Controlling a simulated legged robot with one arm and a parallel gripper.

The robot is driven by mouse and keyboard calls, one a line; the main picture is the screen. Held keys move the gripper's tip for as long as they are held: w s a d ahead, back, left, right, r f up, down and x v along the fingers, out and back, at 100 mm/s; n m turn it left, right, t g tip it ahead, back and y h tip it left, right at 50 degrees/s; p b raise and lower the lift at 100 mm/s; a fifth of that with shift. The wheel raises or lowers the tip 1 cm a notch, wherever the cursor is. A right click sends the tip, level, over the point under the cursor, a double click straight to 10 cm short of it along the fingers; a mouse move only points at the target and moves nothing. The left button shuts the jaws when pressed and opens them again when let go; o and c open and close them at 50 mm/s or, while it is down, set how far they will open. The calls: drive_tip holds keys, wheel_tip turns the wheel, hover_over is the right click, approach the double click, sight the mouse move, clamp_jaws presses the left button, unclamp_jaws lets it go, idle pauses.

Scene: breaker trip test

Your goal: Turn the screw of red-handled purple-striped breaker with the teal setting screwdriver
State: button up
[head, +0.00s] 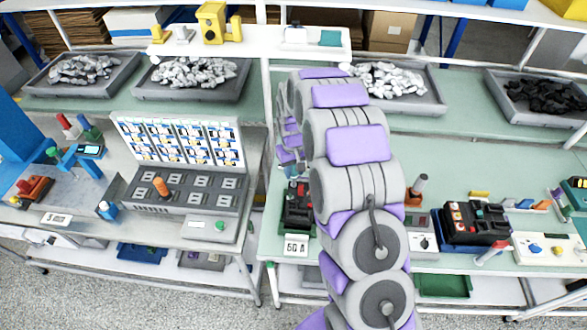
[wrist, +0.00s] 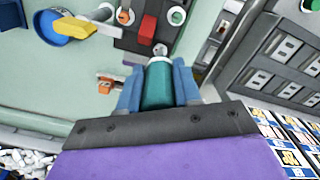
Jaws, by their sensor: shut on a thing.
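My gripper (wrist: 158,82) is shut on a teal cylindrical handle (wrist: 159,88), taken as the teal setting screwdriver, between its two blue fingers. The handle points away from the wrist towards a dark breaker block with a red handle (wrist: 147,30). A small grey round part shows at the handle's far end; I cannot tell whether the tip touches a screw. No purple stripe can be made out.
A second dark breaker unit (head: 476,222) stands to the right on the bench. A panel with grey sockets (head: 185,192) is at left. In the wrist view, a yellow-handled tool (wrist: 75,27) and a blue ring-shaped thing (wrist: 47,22) lie at upper left.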

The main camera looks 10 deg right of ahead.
drive_tip(key=shift+m, duration=0.3)
drive_tip(key=shift+m, duration=1)
drive_tip(key=shift+m, duration=1)
drive_tip(key=shift+m+p, duration=0.3)
drive_tip(key=shift+m, duration=0.7)
